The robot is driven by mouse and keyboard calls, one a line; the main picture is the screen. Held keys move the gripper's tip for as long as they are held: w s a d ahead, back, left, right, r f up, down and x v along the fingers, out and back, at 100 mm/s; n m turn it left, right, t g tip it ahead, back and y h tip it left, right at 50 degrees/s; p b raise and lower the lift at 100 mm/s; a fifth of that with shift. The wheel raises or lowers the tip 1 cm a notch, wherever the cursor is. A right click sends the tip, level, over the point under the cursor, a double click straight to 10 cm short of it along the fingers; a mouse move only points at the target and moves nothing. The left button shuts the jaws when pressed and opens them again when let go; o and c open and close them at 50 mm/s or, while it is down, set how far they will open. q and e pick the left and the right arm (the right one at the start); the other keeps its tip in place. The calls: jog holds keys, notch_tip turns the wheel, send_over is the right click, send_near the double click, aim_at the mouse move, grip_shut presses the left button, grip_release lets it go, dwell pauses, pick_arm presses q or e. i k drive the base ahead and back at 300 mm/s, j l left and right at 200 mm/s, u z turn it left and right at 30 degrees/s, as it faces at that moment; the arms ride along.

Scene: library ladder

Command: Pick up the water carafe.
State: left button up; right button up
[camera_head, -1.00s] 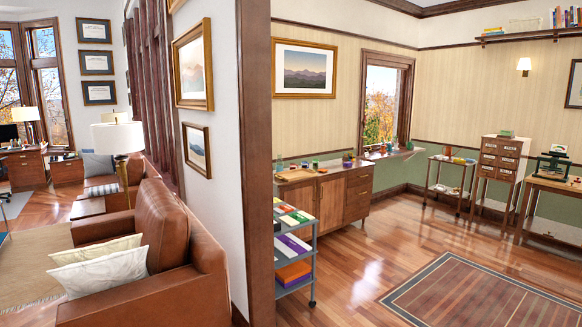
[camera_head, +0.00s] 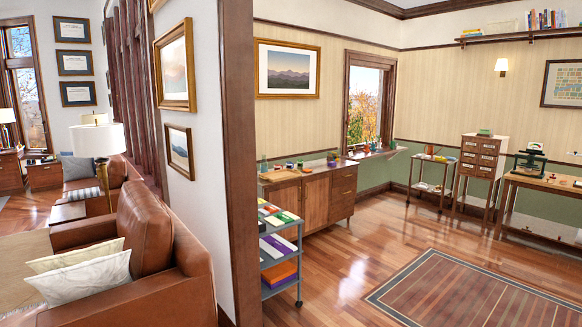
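I cannot make out a water carafe for certain. A small bluish-green bottle-like item (camera_head: 264,164) stands at the left end of the wooden cabinet (camera_head: 317,201), too small to identify. Several other small items stand on the cabinet top and on the window sill behind it. Neither of my grippers is in view.
A wall end with a dark wood post (camera_head: 240,180) divides the two rooms. A grey cart (camera_head: 281,250) stands just past it. A brown leather sofa (camera_head: 150,240) fills the lower left. The floor around the striped rug (camera_head: 470,290) is clear.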

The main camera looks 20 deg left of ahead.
aim_at(264, 165)
jog(key=u, duration=0.25)
jog(key=i+u, duration=0.2)
jog(key=i, duration=1.45)
jog(key=i+z, duration=0.25)
jog(key=i, duration=0.3)
jog(key=i+z, duration=0.3)
jog(key=i, duration=0.3)
jog(key=i+j+z, duration=0.25)
jog(key=i, duration=0.3)
jog(key=i+j+z, duration=0.25)
jog(key=i, duration=0.3)
jog(key=i+u, duration=0.2)
jog(key=i, duration=0.3)
jog(key=i+l+u, duration=0.15)
jog(key=i, duration=0.35)
jog(key=i+l+u, duration=0.2)
jog(key=i, duration=0.3)
jog(key=i+j+u, duration=0.2)
jog(key=i+u, duration=0.6)
jog(key=i, duration=0.25)
jog(key=i+l+u, duration=0.1)
jog(key=i+u, duration=0.35)
jog(key=i+l+u, duration=0.4)
jog(key=i, duration=0.2)
jog(key=i+u, duration=0.35)
jog(key=i, duration=1)
